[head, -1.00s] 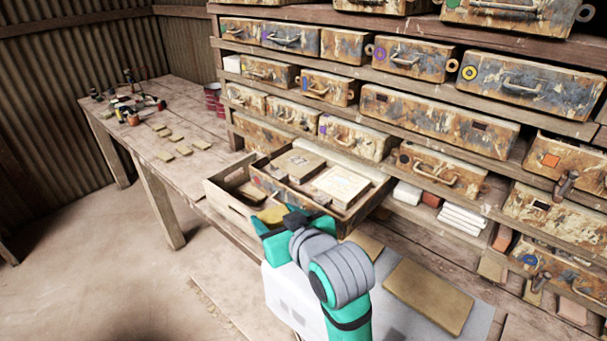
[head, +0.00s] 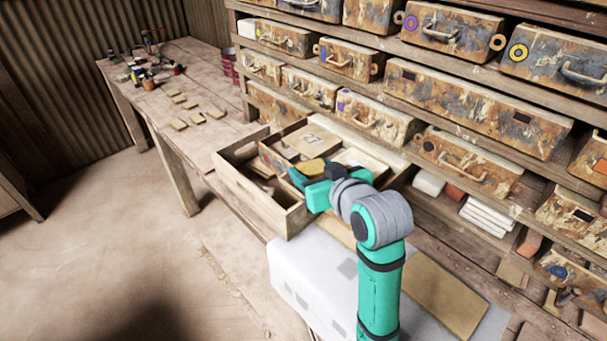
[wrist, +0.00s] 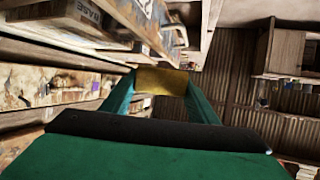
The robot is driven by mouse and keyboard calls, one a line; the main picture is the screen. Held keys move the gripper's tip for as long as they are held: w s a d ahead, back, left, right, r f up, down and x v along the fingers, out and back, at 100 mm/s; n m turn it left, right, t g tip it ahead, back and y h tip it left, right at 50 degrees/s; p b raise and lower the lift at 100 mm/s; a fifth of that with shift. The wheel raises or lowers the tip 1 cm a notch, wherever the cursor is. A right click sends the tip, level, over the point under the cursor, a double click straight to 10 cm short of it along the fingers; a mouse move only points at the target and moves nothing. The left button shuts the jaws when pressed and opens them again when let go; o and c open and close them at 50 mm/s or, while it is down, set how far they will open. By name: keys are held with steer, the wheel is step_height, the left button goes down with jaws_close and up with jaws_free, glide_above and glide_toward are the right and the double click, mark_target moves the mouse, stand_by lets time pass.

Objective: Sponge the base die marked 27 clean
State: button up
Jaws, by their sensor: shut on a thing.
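My gripper (head: 308,174) is shut on a yellow sponge (head: 312,165). The sponge also shows between the green fingers in the wrist view (wrist: 162,80). In the head view it appears above the open drawer (head: 273,158), in front of the dies; I cannot tell whether it touches one. One pale boxy die (head: 312,141) lies toward the back, and another (head: 362,158) is partly hidden behind my gripper. In the wrist view, a block with lettering like "BASE" (wrist: 84,12) shows at upper left. The number 27 is not readable.
Shelves of rusty drawers (head: 470,95) rise behind. Several tiles (head: 180,123) and small tools (head: 140,75) lie on the left bench. A tan board (head: 440,300) lies at right front.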

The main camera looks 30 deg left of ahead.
mark_target(346, 160)
steer(key=w+d, duration=0.1)
steer(key=w, duration=0.1)
steer(key=w+d, duration=0.1)
steer(key=w, duration=0.2)
steer(key=w+d, duration=0.1)
steer(key=w, duration=0.2)
steer(key=shift+f, duration=1.25)
steer(key=shift+s+f, duration=0.15)
steer(key=shift+f, duration=0.3)
stand_by(0.4)
steer(key=shift+w+d, duration=0.35)
steer(key=shift+w, duration=0.45)
steer(key=shift+w+d, duration=0.25)
steer(key=shift+w, duration=0.55)
steer(key=shift+w, duration=0.1)
